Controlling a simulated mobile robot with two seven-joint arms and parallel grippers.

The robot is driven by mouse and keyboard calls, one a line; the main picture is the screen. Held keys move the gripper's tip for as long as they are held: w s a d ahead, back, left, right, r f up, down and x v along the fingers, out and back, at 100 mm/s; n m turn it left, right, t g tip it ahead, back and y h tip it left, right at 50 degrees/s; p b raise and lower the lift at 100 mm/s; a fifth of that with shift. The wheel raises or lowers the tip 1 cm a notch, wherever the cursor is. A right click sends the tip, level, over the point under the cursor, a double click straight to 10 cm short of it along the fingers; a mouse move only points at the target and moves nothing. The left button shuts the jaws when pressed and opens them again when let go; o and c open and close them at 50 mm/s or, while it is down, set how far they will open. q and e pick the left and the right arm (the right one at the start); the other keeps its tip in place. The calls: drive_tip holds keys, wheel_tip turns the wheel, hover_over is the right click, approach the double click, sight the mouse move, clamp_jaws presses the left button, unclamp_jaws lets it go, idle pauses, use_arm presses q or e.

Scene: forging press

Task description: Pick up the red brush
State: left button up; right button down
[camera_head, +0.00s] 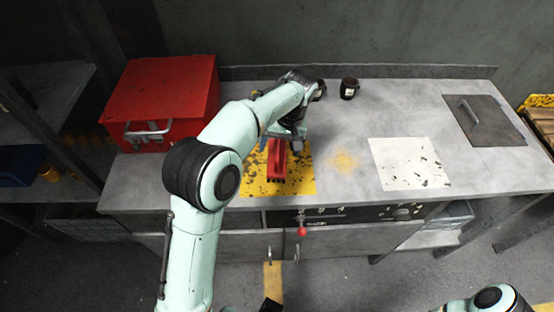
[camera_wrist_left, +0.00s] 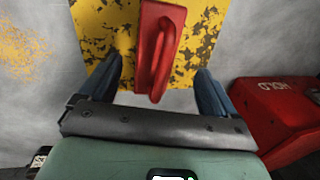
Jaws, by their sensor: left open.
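The red brush (camera_head: 277,164) lies on the worn yellow square (camera_head: 302,183) on the grey workbench. It also shows in the left wrist view (camera_wrist_left: 160,40), with a raised handle along its top. My left gripper (camera_head: 284,141) is over the far end of the brush. In the left wrist view its two blue-grey fingers (camera_wrist_left: 158,86) are open, one on each side of the brush's handle end, with gaps on both sides. Nothing is held. Part of my right arm shows at the lower right of the head view; its gripper is not visible.
A red box (camera_head: 165,95) stands at the bench's left end. A white worn square (camera_head: 409,163) and a dark plate with a handle (camera_head: 484,120) lie to the right. The bench between is clear.

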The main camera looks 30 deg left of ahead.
sight(278, 156)
use_arm(q)
drive_tip(key=f, duration=0.4)
drive_tip(key=shift+s+a+f+b, duration=0.1)
drive_tip(key=shift+s+f+b, duration=0.2)
drive_tip(key=shift+s+f, duration=0.05)
use_arm(e)
drive_tip(key=shift+s+f, duration=0.15)
drive_tip(key=shift+f, duration=0.25)
use_arm(q)
drive_tip(key=c, duration=1.3)
drive_tip(key=shift+r, duration=0.1)
